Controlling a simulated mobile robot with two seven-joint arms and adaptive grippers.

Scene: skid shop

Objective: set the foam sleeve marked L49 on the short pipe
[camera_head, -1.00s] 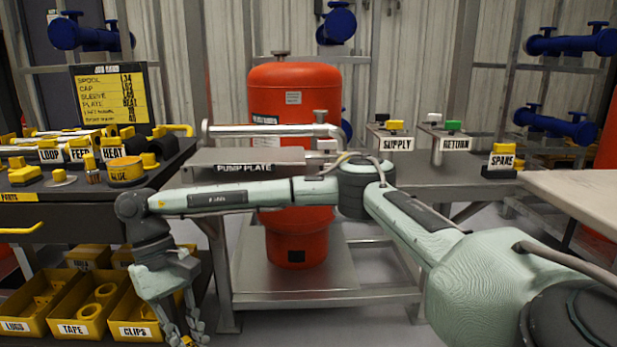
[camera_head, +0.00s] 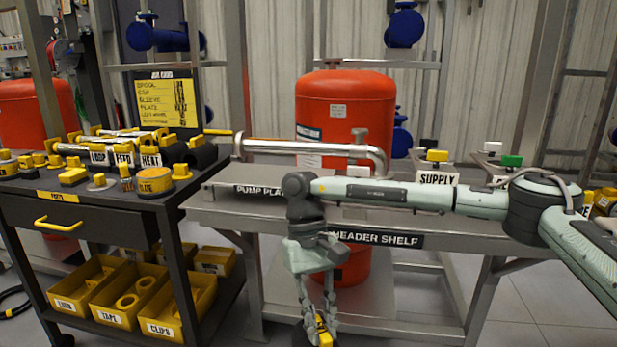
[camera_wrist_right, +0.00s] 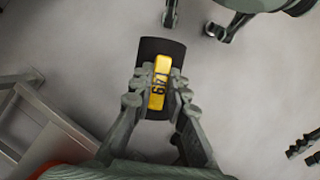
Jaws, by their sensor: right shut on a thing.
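My right gripper (camera_head: 322,330) hangs low in front of the shelf, pointing down. In the right wrist view, my right gripper (camera_wrist_right: 157,92) is shut on a dark foam sleeve (camera_wrist_right: 152,50) with a yellow tag that seems to read L49, partly covered by the fingers. In the head view only a yellow bit of the sleeve's tag (camera_head: 325,339) shows clearly. A grey pipe (camera_head: 300,147) runs level above the pump plate and bends down at its right end; I cannot tell whether it is the short pipe. My left gripper is not in the head view.
The header shelf (camera_head: 460,238) spans the middle, with supply and return valves at its right. A dark cart (camera_head: 95,230) at left bears pipes, sleeves and caps, with yellow bins below. A red tank (camera_head: 345,105) stands behind the shelf.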

